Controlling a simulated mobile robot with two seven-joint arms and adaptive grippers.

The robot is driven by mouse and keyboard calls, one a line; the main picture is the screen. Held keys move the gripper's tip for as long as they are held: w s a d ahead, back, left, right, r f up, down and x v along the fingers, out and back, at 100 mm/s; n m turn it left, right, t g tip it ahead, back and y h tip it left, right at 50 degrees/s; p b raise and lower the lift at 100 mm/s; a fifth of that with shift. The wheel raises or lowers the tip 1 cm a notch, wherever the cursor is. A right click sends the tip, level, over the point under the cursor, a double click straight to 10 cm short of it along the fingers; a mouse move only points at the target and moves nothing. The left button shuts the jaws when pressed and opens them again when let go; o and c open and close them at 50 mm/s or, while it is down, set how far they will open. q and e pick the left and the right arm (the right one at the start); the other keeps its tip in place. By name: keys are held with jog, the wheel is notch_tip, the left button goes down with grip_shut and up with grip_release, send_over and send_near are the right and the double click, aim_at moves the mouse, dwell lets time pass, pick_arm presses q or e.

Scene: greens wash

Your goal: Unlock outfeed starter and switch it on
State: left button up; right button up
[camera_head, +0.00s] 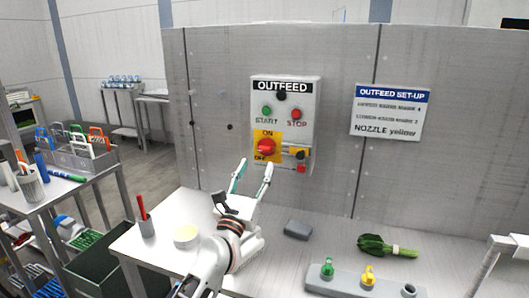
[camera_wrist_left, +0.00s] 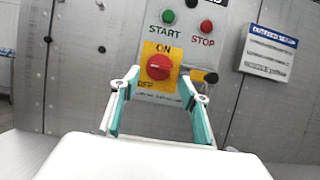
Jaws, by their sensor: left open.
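The outfeed starter (camera_head: 313,92) is a grey box on the metal wall, with a green START button (camera_head: 266,111), a red STOP button (camera_head: 296,114) and a red rotary switch (camera_head: 266,147) on a yellow ON/OFF plate. A padlock with a red body (camera_head: 301,168) hangs at the switch's lower right, by a yellow and black part. My left gripper (camera_head: 252,175) is open and empty, in front of and below the box. In the left wrist view the red switch (camera_wrist_left: 158,67) shows between and beyond the open fingers (camera_wrist_left: 163,100). My right gripper is out of view.
The metal table below holds a grey block (camera_head: 298,229), leafy greens (camera_head: 387,246), a grey holder (camera_head: 337,284) with green and yellow nozzles, and a cup with a red pen (camera_head: 146,224). A set-up sign (camera_head: 391,112) hangs right of the box. A side table with tools stands left.

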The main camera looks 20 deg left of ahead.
aim_at(263, 151)
pick_arm(q)
jog(key=x, duration=0.6)
jog(key=shift+w+r, duration=0.1)
jog(key=shift+w, duration=0.1)
jog(key=c, duration=1.1)
